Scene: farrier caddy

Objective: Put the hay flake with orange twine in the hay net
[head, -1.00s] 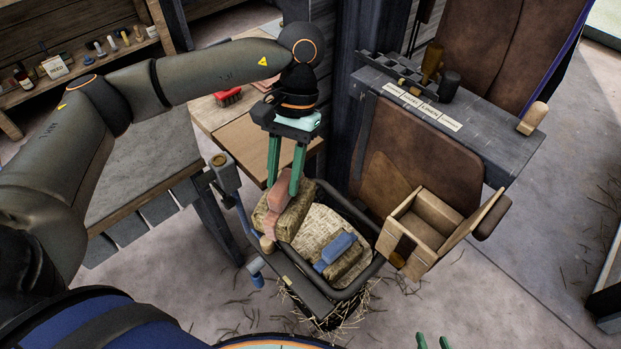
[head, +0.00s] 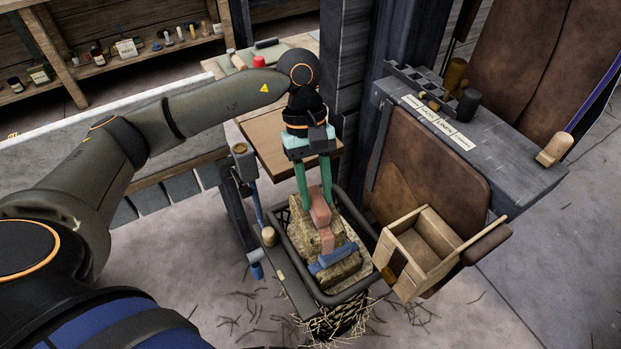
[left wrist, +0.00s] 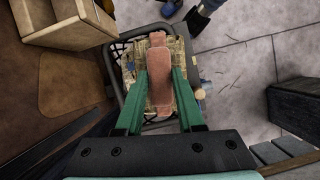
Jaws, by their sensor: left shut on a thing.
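The hay flake with orange twine (head: 309,236) is a straw-coloured block with a salmon-orange band and raised grip on top. My left gripper (head: 316,203) points down, its green fingers shut on that grip; the left wrist view also shows the gripper (left wrist: 160,80) around the band. The flake is over or within the mouth of the hay net (head: 348,296), a dark rectangular rim with netting below. A flake with a blue band (head: 332,258) lies in the net, partly hidden by the held flake. I cannot tell whether the two flakes touch. My right gripper is out of view.
An open wooden box (head: 428,245) stands close to the right of the net. A post with a blue rod (head: 254,205) is on its left. A wooden board (head: 268,148) lies behind, and a grey bench top (head: 480,140) with tools is at the back right. Straw litters the floor.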

